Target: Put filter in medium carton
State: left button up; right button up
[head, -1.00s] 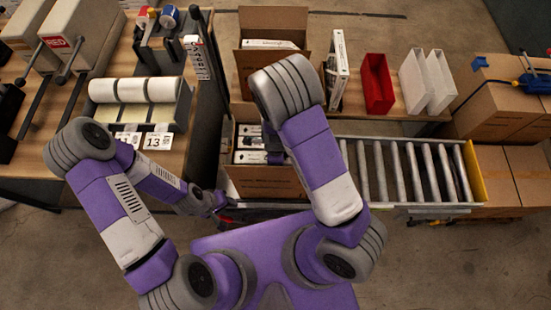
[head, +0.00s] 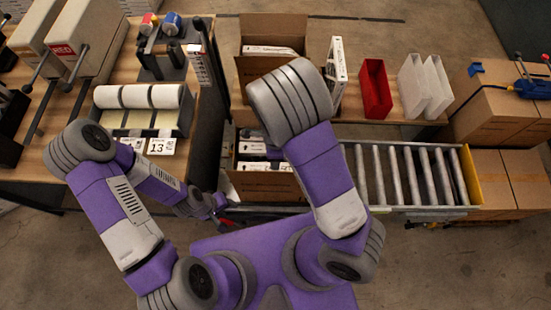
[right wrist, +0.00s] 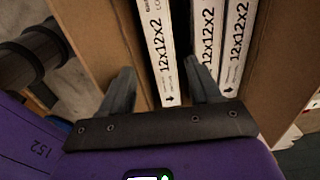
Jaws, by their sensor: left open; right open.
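White boxed filters marked 12x12x2 stand on edge in an open brown carton. In the right wrist view, the nearest filter (right wrist: 160,45) lies between the fingers of my right gripper (right wrist: 158,75), which is open. Its right finger is by the gap before the other filters (right wrist: 238,40). Contact cannot be told. In the head view, this front carton (head: 268,187) is partly hidden by my right arm, which also hides the right gripper. Another open carton (head: 270,22) behind it holds a white box (head: 268,50). My left gripper (head: 218,210) is low, left of the front carton, and holds nothing visible.
A roller conveyor (head: 410,175) runs right of the front carton. A white box (head: 338,70), a red bin (head: 375,90) and white bins (head: 425,85) stand on the back table. A label roll dispenser (head: 150,110) is on the left table.

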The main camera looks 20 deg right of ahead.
notch_tip(320, 180, up, 5)
jog(key=shift+f+p, duration=0.15)
jog(key=shift+p, duration=0.4)
